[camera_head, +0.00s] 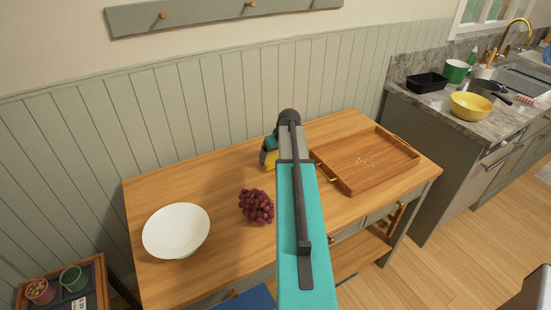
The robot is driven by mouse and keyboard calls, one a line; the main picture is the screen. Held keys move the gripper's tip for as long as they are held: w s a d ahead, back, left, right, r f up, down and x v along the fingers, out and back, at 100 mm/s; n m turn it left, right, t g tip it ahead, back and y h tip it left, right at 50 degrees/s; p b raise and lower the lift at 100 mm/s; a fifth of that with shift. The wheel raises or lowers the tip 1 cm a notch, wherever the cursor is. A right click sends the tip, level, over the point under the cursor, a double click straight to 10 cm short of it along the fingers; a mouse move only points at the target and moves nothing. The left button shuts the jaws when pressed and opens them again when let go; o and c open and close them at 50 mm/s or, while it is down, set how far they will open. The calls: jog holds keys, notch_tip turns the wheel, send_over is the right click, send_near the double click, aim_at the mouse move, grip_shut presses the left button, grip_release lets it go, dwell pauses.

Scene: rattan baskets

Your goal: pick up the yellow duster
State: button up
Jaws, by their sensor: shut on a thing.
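My gripper (263,157) is a small dark shape over the back middle of the wooden table, largely hidden behind my own teal arm. It is shut on the yellow duster (270,161). Only a small yellow patch of the duster shows, beside the arm and low over the table. The rest of it is hidden, and I cannot tell whether it touches the tabletop.
The wooden table (150,200) holds a white bowl (176,230), red grapes (256,206) and a wooden tray (345,181) with small bits in it. A panelled wall (190,125) stands close behind. A counter (440,103) with a yellow bowl (471,106) stands right.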

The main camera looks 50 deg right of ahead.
aim_at(276, 158)
jog(key=shift+r, duration=0.15)
notch_tip(276, 158, up, 10)
jog(key=b, duration=0.2)
jog(key=shift+f+b, duration=0.2)
jog(key=shift+b, duration=0.2)
dwell(0.5)
jog(key=o, duration=0.4)
jog(key=c, duration=0.3)
jog(key=w+a+r+n, duration=0.15)
jog(key=w+a, duration=0.25)
jog(key=a, duration=0.8)
jog(key=w+a+r+y, duration=0.1)
jog(key=w+a+r, duration=0.15)
jog(key=a, duration=0.95)
jog(key=w+a+r+n, duration=0.15)
jog(key=w+a, duration=0.35)
jog(key=a, duration=0.7)
jog(key=shift+n, duration=0.3)
jog(key=a, duration=0.5)
jog(key=s+a+r, duration=0.1)
jog(key=a, duration=0.4)
jog(key=a+r+b, duration=0.1)
jog(key=a, duration=0.4)
jog(key=shift+s+a+r, duration=0.15)
jog(key=shift+s+r, duration=0.05)
jog(key=shift+s, duration=0.15)
